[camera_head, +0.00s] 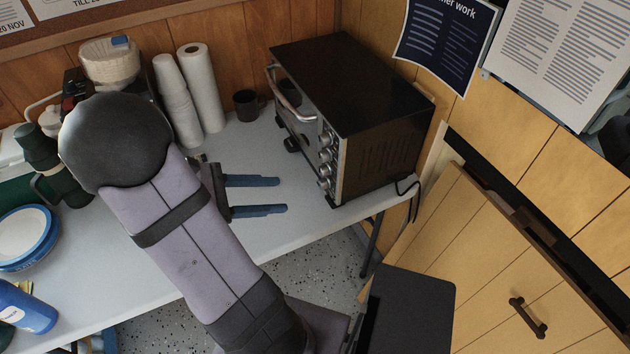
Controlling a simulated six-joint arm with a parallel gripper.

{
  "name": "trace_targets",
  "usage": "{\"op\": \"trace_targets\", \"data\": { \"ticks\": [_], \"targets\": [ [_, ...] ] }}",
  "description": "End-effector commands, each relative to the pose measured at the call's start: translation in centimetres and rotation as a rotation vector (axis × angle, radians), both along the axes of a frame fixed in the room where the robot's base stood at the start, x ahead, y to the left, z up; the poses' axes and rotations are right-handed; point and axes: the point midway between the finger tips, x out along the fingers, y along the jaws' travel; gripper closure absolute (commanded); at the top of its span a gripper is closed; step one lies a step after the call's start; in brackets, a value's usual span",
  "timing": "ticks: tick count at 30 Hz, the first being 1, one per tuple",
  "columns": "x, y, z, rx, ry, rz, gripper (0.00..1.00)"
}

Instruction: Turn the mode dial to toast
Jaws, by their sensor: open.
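A black toaster oven (375,90) stands at the right end of the white table. Its front faces left, with a glass door and a metal handle (288,97). A column of several silver knobs (325,155) runs down the front panel near its right edge. I cannot tell which knob is the mode dial, and the markings and pointer settings are too small to read. My gripper (284,195) is open and empty. Its two blue fingers point right, toward the lower knobs, with a visible gap between fingertips and knobs.
Stacked white cups (178,105), a paper roll (201,88) and a dark cup (246,105) stand behind my gripper. A plate (25,238) and blue bottle (25,308) are at left. The table (255,230) is clear around the fingers. A cord hangs at the oven's right.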

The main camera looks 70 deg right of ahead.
Motion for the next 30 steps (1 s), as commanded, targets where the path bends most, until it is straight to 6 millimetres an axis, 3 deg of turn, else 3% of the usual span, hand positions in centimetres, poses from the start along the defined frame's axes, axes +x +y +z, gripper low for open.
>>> {"op": "trace_targets", "data": {
  "ticks": [1,6,9,20,30],
  "targets": [
    [-0.4,-1.7,-1.9,-0.032,0.073,0.011,0.59],
    [-0.7,-5.9,-2.0,-0.128,0.268,0.056,0.59],
    [-0.6,-7.4,-1.9,-0.167,0.341,0.073,0.59],
    [-0.6,-8.7,-1.2,-0.203,0.408,0.087,0.59],
    [-3.0,-11.0,-1.2,-0.202,0.406,0.085,0.59]
  ]
}}
